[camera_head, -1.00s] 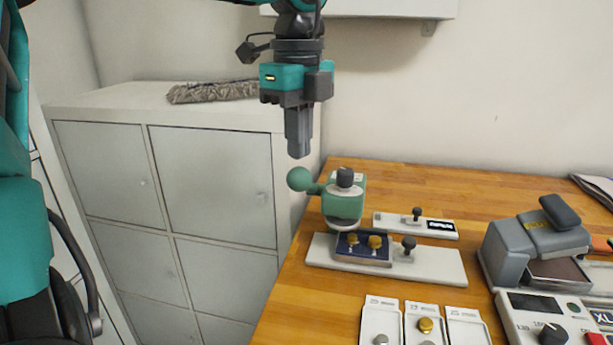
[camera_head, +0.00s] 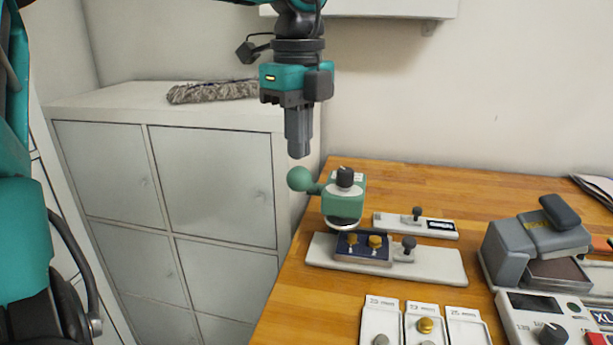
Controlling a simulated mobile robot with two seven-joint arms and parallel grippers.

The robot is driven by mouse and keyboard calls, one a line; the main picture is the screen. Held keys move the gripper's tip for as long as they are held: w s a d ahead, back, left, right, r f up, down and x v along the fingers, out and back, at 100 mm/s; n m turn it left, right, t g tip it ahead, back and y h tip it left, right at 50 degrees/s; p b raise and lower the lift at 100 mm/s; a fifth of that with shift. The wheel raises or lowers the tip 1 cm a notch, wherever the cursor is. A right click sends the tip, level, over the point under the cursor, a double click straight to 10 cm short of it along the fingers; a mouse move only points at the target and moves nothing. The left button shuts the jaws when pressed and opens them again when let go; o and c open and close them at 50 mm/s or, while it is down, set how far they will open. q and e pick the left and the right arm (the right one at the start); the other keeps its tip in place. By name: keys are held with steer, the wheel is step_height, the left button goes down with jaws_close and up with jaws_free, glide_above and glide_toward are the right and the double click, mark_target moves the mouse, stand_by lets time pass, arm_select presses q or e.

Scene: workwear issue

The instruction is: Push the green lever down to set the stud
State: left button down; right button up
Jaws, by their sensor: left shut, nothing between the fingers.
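The green lever (camera_head: 300,179) has a round ball end and sticks out to the left from the green press (camera_head: 343,204). The press has a black knob on top and stands at the table's left part. A dark blue piece (camera_head: 362,247) with two brass studs (camera_head: 375,241) lies on the light grey base (camera_head: 440,266) under and in front of the press head. My left gripper (camera_head: 299,155) points down, shut and empty, its tips just above the lever's ball. I cannot tell whether they touch. My right gripper is not in view.
Trays (camera_head: 424,327) with small studs lie at the front. A grey heat press (camera_head: 535,245) and a control box (camera_head: 545,322) stand at the right. A small plate with a knob (camera_head: 416,215) lies behind the base. White cabinets (camera_head: 210,180) stand at the left.

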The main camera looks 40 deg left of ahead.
mark_target(297, 173)
arm_select(q)
steer(key=shift+f, duration=0.15)
steer(key=shift+f+b, duration=0.65)
steer(key=shift+f, duration=0.2)
steer(key=shift+s+d+f+b, duration=0.15)
steer(key=shift+s+f+b, duration=0.1)
steer(key=shift+f+b, duration=0.35)
steer(key=shift+s+d+f+b, duration=0.1)
steer(key=shift+s+f+b, duration=0.2)
steer(key=shift+b, duration=0.4)
steer(key=shift+f, duration=0.1)
